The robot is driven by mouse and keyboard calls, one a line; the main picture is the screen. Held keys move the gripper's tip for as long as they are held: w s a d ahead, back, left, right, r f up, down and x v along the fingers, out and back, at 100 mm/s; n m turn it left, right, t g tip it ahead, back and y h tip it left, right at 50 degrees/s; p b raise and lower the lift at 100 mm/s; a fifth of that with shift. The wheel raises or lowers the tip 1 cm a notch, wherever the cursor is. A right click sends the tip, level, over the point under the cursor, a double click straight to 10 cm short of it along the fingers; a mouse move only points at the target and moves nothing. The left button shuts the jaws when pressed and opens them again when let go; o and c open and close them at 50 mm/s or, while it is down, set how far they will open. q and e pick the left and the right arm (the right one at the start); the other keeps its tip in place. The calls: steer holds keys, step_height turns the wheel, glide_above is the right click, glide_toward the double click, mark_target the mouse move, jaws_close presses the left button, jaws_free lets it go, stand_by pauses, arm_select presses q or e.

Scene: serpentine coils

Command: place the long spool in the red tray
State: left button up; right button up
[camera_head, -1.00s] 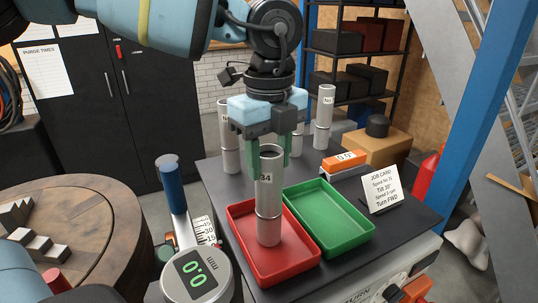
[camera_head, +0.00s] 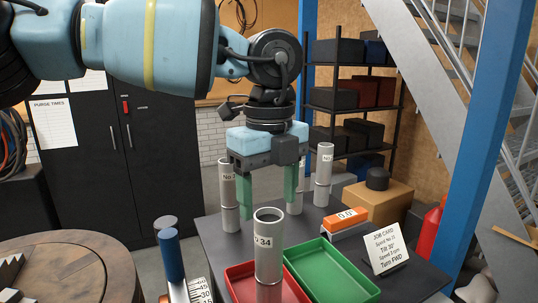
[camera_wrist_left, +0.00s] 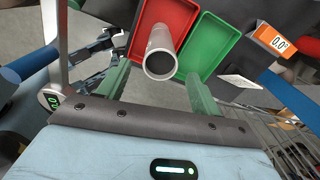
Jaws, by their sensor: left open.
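The long spool (camera_head: 268,252), a grey metal tube labelled 34, stands upright in the red tray (camera_head: 238,274). Its lower end is cut off by the bottom of the head view. In the left wrist view its open round end (camera_wrist_left: 160,62) faces me, with the red tray (camera_wrist_left: 146,14) behind it. My left gripper (camera_head: 269,200) is open and empty above the spool, its green fingers apart and clear of it. The wrist view shows one finger to each side of the spool's end.
A green tray (camera_head: 335,272) adjoins the red one. Several similar spools (camera_head: 323,178) stand at the table's back. An orange angle gauge (camera_head: 347,216) and a job card (camera_head: 385,249) are to the right. A blue-handled device (camera_head: 171,256) is at the left.

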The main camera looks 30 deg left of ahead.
arm_select(q)
step_height(320, 180, up, 7)
steer(key=shift+r, duration=0.15)
stand_by(0.7)
